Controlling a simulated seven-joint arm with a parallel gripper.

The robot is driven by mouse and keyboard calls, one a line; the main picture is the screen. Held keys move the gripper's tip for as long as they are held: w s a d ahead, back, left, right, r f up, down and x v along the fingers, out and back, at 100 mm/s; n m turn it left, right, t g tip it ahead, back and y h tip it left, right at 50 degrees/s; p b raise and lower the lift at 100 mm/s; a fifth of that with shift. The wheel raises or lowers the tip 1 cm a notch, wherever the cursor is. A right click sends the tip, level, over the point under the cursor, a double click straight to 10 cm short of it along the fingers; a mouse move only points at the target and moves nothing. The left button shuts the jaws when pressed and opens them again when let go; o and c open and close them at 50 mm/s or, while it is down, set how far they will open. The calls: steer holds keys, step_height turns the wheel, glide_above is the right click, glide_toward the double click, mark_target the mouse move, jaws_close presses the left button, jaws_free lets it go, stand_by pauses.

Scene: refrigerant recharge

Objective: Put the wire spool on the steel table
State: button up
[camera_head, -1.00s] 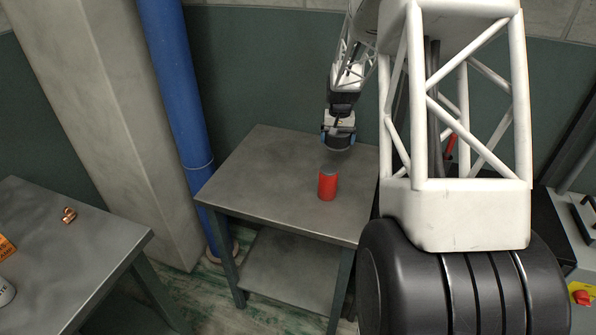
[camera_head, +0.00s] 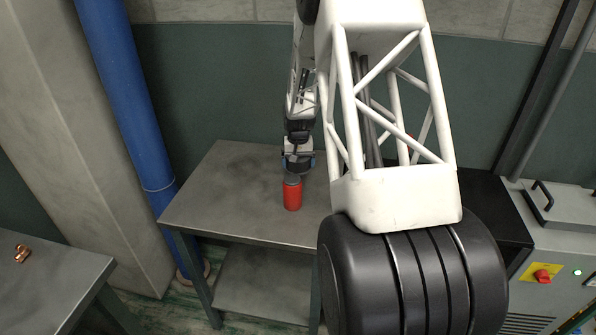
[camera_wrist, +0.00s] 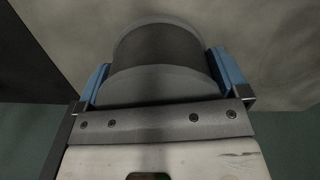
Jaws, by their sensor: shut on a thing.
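My gripper (camera_head: 297,156) is over the back part of the grey metal table (camera_head: 225,190), behind a red can. Its blue-padded fingers are shut on the wire spool, a grey flanged cylinder (camera_wrist: 160,50) that fills the space between them in the wrist view. In the head view the spool is mostly hidden by the gripper and the can. I cannot tell whether the spool touches the tabletop.
The red can (camera_head: 292,194) stands upright on the table, close in front of my gripper. The table's left part is clear. A second metal table (camera_head: 50,285) at left holds a copper fitting (camera_head: 21,253). A blue pipe (camera_head: 125,95) rises behind; a grey machine (camera_head: 550,230) stands right.

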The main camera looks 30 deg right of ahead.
steer(key=shift+f, duration=1.85)
steer(key=shift+f, duration=0.1)
steer(key=o, duration=0.9)
step_height(320, 180, up, 12)
steer(key=shift+r, duration=0.1)
